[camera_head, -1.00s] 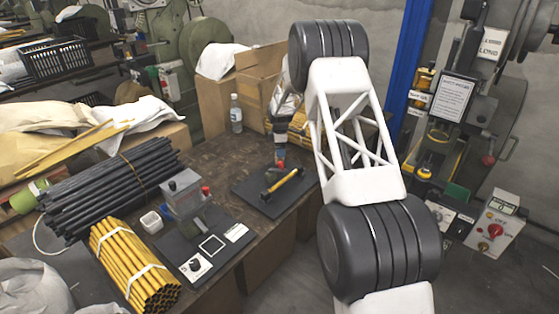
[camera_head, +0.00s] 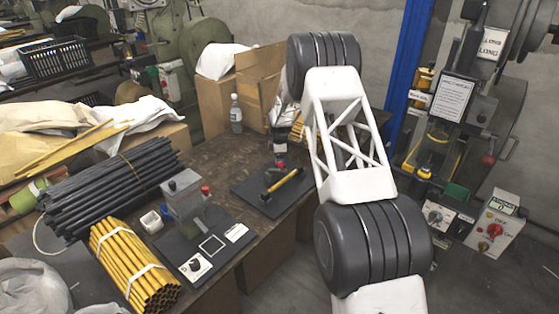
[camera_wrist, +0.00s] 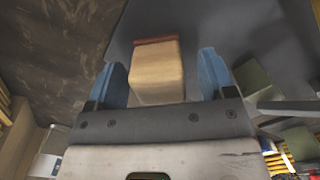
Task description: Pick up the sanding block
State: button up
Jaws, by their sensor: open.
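The sanding block (camera_wrist: 157,76) is a tan block with a reddish-brown far edge in the wrist view. It sits between the two blue fingers of my gripper (camera_wrist: 160,62), with a visible gap on each side. The fingers are open and do not appear to touch it. In the head view my gripper (camera_head: 279,150) is small, over the back part of the dark board on the workbench. The block cannot be made out clearly there.
The dark board (camera_head: 243,188) carries a yellow-handled tool (camera_head: 283,186). A bottle (camera_head: 236,114) stands behind it to the left. A small press (camera_head: 183,196), black rods (camera_head: 105,185) and a yellow tube bundle (camera_head: 128,262) fill the left. Bare bench (camera_head: 208,160) shows between.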

jog(key=shift+f, duration=0.55)
jog(key=shift+c, duration=0.4)
jog(key=c, duration=1)
jog(key=shift+r, duration=0.15)
jog(key=shift+r, duration=4.9)
